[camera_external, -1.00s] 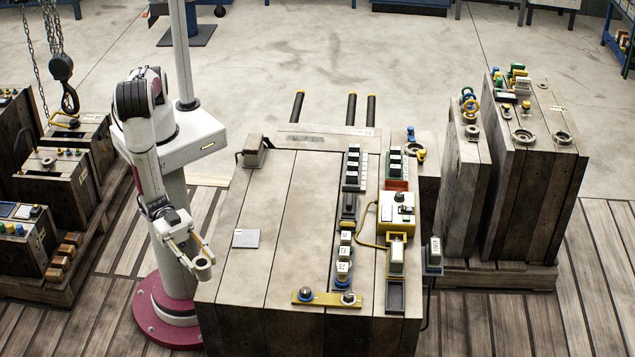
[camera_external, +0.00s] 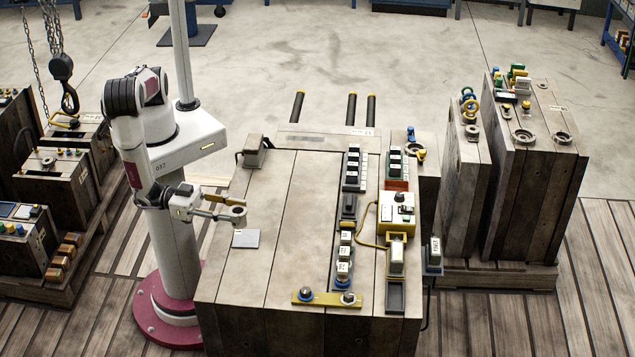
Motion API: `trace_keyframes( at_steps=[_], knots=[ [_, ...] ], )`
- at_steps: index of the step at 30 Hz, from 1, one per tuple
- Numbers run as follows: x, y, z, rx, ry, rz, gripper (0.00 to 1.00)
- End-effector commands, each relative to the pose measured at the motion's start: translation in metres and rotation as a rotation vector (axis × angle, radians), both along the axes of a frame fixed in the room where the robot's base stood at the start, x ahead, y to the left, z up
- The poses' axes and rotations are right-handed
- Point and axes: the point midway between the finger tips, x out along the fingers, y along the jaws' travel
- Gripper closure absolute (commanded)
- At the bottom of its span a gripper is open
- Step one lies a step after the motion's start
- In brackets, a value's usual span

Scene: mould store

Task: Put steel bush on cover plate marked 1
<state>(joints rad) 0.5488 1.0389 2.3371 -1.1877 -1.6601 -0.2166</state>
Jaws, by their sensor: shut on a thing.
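My gripper (camera_external: 229,209) is shut on the steel bush (camera_external: 238,211), a small grey ring-like part at the fingertips. It holds the bush in the air over the left side of the large wooden block top. A flat light grey plate (camera_external: 246,239) lies on that top, just below the bush in the picture. It may be a cover plate, but I cannot read any mark on it. I cannot tell how high the bush is above the top.
The wooden block top (camera_external: 300,240) has a wide bare middle. A yellow bar (camera_external: 325,298) with knobs lies at its front. A row of switches (camera_external: 346,205) and a yellow box (camera_external: 396,211) with a cable stand right. A dark grey fitting (camera_external: 255,151) sits at the back left corner.

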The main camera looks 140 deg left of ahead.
Motion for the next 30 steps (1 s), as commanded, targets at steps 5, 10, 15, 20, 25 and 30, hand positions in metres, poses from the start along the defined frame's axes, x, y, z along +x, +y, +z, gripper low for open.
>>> trace_keyframes(
  at_steps=[5,10,15,20,25,30],
  knots=[
    [-0.019,0.022,0.006,0.000,-0.003,0.100,0.98],
    [-0.028,0.032,0.009,-0.001,-0.002,0.148,0.98],
    [-0.030,0.034,0.009,0.000,-0.001,0.159,0.98],
    [-0.030,0.034,0.009,0.000,-0.001,0.158,0.98],
    [-0.030,0.033,0.007,0.000,-0.001,0.157,0.98],
    [-0.030,0.033,-0.002,0.002,0.001,0.157,0.98]
  ],
)
